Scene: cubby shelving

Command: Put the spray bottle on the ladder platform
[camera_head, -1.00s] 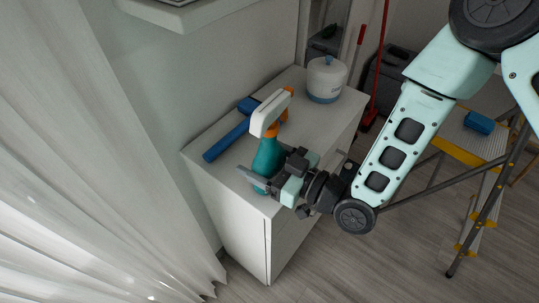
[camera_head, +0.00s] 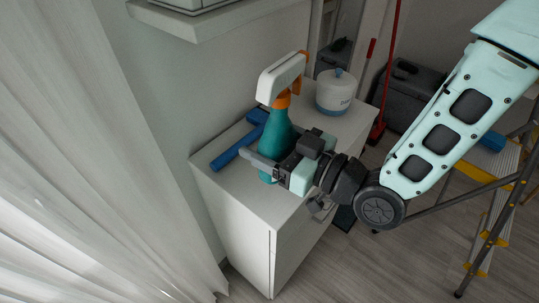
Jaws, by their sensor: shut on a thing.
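The spray bottle (camera_head: 277,130) has a teal body, an orange neck and a white and orange head. My gripper (camera_head: 268,166) is shut around its lower body from the right and holds it roughly upright over the white cabinet. The bottle appears lifted above the cabinet top; its base is partly hidden by the gripper. The ladder platform (camera_head: 509,160) is at the right edge, grey with a yellow edge, partly hidden behind my arm. A blue item (camera_head: 492,141) lies on it.
The white cabinet (camera_head: 262,208) carries a blue squeegee-like tool (camera_head: 236,146) and a white and blue canister (camera_head: 334,92). A shelf (camera_head: 215,18) juts from the wall above. A red-handled broom (camera_head: 378,125) and dark case (camera_head: 404,98) stand behind. A curtain hangs at left.

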